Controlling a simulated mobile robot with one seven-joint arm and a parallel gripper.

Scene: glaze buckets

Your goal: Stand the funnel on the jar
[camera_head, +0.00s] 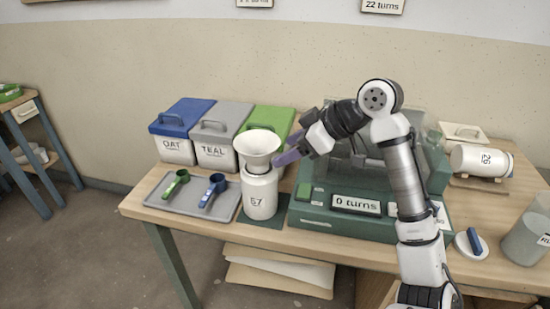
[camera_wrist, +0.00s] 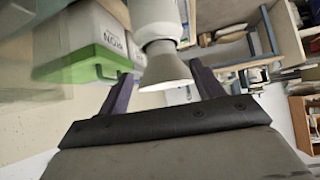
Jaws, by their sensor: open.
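The white funnel (camera_head: 258,147) stands wide end up on the mouth of the white jar (camera_head: 259,194) marked 57. The jar stands upright on a dark green mat (camera_head: 272,224) near the table's front edge. My gripper (camera_head: 287,152) is just right of the funnel in the head view, with its purple fingers apart. In the wrist view the funnel (camera_wrist: 166,70) lies between the two spread fingers of my gripper (camera_wrist: 160,90), with a gap visible on each side. The jar (camera_wrist: 155,14) shows beyond the funnel there.
Bins with blue (camera_head: 182,117), grey (camera_head: 222,123) and green (camera_head: 268,121) lids stand behind. A grey tray (camera_head: 171,202) with two scoops lies left of the jar.

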